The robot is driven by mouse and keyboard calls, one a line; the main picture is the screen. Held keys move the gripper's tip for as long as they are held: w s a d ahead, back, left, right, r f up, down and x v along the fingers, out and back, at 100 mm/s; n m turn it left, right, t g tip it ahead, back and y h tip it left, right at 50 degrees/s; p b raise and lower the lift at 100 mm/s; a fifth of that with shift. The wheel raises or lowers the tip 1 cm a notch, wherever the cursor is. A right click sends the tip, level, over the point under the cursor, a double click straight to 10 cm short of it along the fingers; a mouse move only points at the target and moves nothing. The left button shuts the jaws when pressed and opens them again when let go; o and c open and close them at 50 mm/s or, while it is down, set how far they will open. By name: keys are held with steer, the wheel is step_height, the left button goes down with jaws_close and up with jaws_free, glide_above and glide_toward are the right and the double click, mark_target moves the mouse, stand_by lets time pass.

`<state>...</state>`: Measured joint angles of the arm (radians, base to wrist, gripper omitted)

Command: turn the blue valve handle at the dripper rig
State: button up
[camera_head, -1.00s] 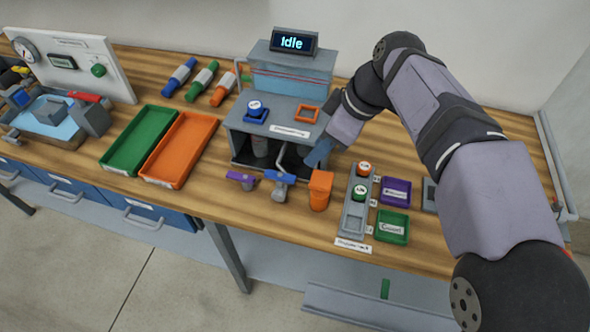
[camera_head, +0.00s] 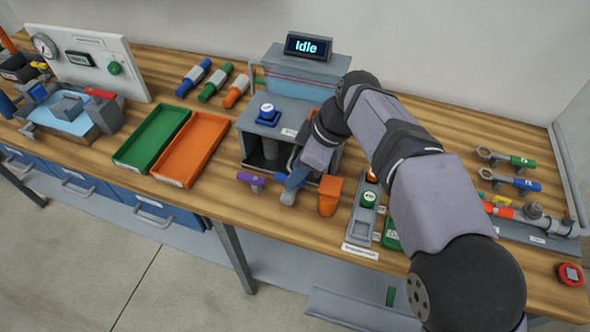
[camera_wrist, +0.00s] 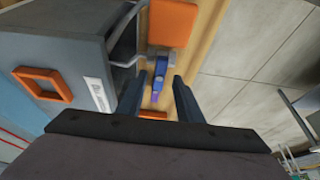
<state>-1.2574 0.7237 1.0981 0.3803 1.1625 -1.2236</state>
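The dripper rig (camera_head: 262,118) is a grey box unit with a screen reading "Idle". At its front is a purple valve handle (camera_head: 250,180). The blue valve handle is mostly hidden by my gripper (camera_head: 290,188) in the head view. In the wrist view, the blue valve handle (camera_wrist: 161,68) shows between and just beyond the fingertips of my gripper (camera_wrist: 158,80), with the purple handle (camera_wrist: 155,98) below it. The fingers are apart, with a gap on both sides of the blue handle; I cannot tell whether they are level with it.
An orange block-like container (camera_head: 329,195) stands close right of my gripper; it also shows in the wrist view (camera_wrist: 172,24). A grey rack (camera_head: 364,217) with capped bottles stands further right. Green (camera_head: 151,136) and orange (camera_head: 190,148) trays lie left. The table's front edge is near.

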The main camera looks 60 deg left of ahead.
steer(key=shift+x, duration=0.75)
steer(key=shift+c, duration=0.6)
jaws_close()
steer(key=shift+r+n+p, duration=0.15)
steer(key=shift+n+p, duration=0.15)
steer(key=shift+p, duration=0.25)
steer(key=n+p, duration=0.1)
steer(key=p, duration=0.1)
steer(key=n+h+p, duration=0.1)
steer(key=n+p, duration=0.1)
steer(key=shift+w+a+r+n+g+p, duration=0.2)
steer(key=shift+n+g+p, duration=0.1)
steer(key=shift+g+p, duration=0.1)
steer(key=n+h+p, duration=0.1)
steer(key=n+p, duration=0.1)
steer(key=p, duration=0.1)
steer(key=shift+a+f, duration=0.1)
steer(key=shift+a, duration=0.05)
steer(key=shift+n+g+p, duration=0.3)
steer(key=shift+n+p, duration=0.1)
steer(key=shift+p, duration=0.35)
steer(key=shift+f+n+h+p, duration=0.2)
steer(key=shift+n+h+p, duration=0.1)
steer(key=shift+p, duration=0.05)
